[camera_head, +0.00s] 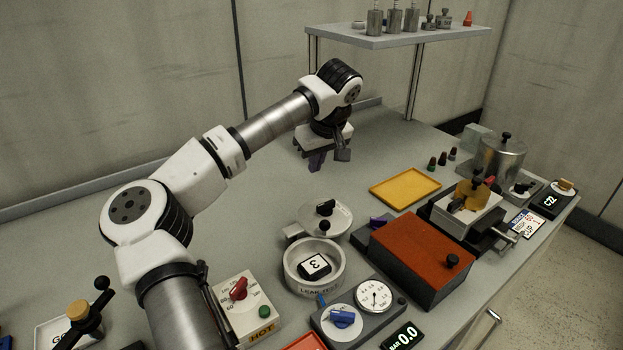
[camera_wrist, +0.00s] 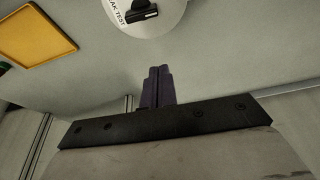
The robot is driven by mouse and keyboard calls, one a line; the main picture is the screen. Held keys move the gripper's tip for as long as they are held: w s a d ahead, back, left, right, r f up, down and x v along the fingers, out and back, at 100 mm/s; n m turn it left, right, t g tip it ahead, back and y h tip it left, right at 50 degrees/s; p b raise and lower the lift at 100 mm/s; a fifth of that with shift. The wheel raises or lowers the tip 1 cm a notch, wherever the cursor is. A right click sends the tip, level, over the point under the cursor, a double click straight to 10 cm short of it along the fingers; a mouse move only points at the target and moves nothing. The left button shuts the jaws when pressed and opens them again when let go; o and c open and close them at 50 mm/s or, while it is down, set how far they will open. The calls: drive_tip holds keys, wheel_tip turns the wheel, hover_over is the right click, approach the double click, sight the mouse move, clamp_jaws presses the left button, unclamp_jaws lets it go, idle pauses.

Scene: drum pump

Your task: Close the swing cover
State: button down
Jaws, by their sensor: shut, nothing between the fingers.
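The swing cover (camera_head: 337,224) is a pale round disc with a black knob. In the head view it sits swung aside behind a round pale pot (camera_head: 290,266), whose top is open. A dark block marked 3 (camera_head: 314,265) lies inside the pot. In the wrist view the cover (camera_wrist: 165,22) is cut off by the top edge, showing part of the lettering "AK TEST". My gripper (camera_head: 317,163) is above the bench behind the cover, apart from it. Its dark purple fingers (camera_wrist: 158,74) are together and empty, pointing toward the cover in the wrist view.
A yellow tray (camera_head: 405,187) lies right of my gripper. A red-topped box (camera_head: 420,250) stands right of the pot. A gauge unit (camera_head: 358,312) and a HOT dial box (camera_head: 245,305) are in front. A raised shelf (camera_head: 400,40) stands at the back. Bench around my gripper is clear.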

drive_tip(key=p, duration=0.3)
approach(314, 208)
drive_tip(key=w+a+f, duration=0.2)
drive_tip(key=w+f, duration=0.1)
drive_tip(key=w+a+f, duration=0.1)
drive_tip(key=f, duration=0.1)
drive_tip(key=shift+w, duration=0.35)
drive_tip(key=s+d, duration=0.1)
drive_tip(key=s+d+p, duration=0.1)
drive_tip(key=shift+s+r, duration=0.2)
drive_tip(key=shift+s, duration=0.2)
drive_tip(key=shift+s+d+f+p, duration=0.1)
drive_tip(key=shift+s+f+p, duration=0.05)
drive_tip(key=shift+s+p, duration=0.15)
drive_tip(key=shift+d, duration=0.1)
